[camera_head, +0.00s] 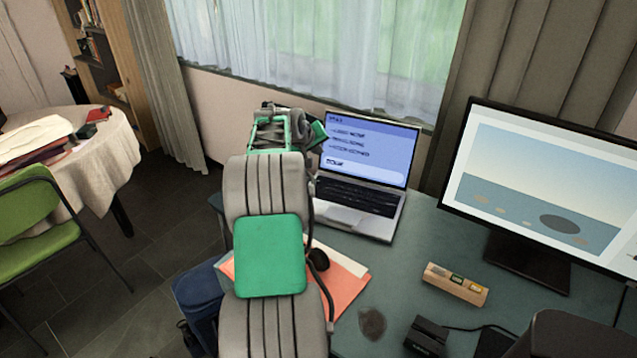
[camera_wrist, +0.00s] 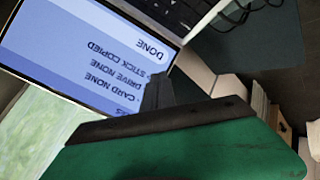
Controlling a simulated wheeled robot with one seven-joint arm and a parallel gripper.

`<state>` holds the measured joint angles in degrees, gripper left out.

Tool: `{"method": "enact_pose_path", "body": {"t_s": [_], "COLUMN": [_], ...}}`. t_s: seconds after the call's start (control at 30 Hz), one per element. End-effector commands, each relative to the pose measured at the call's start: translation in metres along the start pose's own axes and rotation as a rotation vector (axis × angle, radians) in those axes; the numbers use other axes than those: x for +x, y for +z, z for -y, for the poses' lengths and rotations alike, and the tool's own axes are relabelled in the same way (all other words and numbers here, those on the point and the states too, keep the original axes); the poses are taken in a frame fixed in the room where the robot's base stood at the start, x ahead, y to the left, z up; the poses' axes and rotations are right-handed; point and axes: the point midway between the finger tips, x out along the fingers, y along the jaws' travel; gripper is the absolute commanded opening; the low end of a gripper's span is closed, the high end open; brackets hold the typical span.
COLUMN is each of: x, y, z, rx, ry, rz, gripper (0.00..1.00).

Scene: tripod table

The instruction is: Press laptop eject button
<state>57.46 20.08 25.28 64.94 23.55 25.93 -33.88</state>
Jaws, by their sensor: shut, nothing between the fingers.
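The open laptop (camera_head: 376,222) stands on the desk in the head view, its blue screen (camera_head: 372,142) facing me. In the wrist view the screen (camera_wrist: 75,50) is upside down and tilted, with lines reading "CARD NONE", "DRIVE NONE", "STICK COPIED" and a pale bar "DONE" (camera_wrist: 152,47). Part of the keyboard (camera_wrist: 172,12) shows at the top. My gripper (camera_wrist: 157,88) is shut and empty, its dark fingers in front of the screen's edge near the "DONE" end. In the head view my arm covers the laptop's left side. I cannot make out an eject button.
A large monitor (camera_head: 540,180) stands right of the laptop. A wooden block with coloured pieces (camera_head: 455,284), a black device (camera_head: 427,337) and orange and pale papers (camera_head: 350,300) lie on the teal desk (camera_head: 405,265). A curtained window is behind the laptop.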

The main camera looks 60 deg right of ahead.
Motion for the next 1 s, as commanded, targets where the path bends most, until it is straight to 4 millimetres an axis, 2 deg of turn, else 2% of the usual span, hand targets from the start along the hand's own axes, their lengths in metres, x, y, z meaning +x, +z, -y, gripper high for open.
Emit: {"method": "enact_pose_path", "body": {"t_s": [0.6, 1.0], "x": [0.056, 0.06], "y": [0.041, 0.044], "z": [0.041, 0.044], "rx": [0.0, 0.0], "ry": [-0.001, -0.001], "rz": [0.0, 0.0], "gripper": [0.0, 0.0]}}
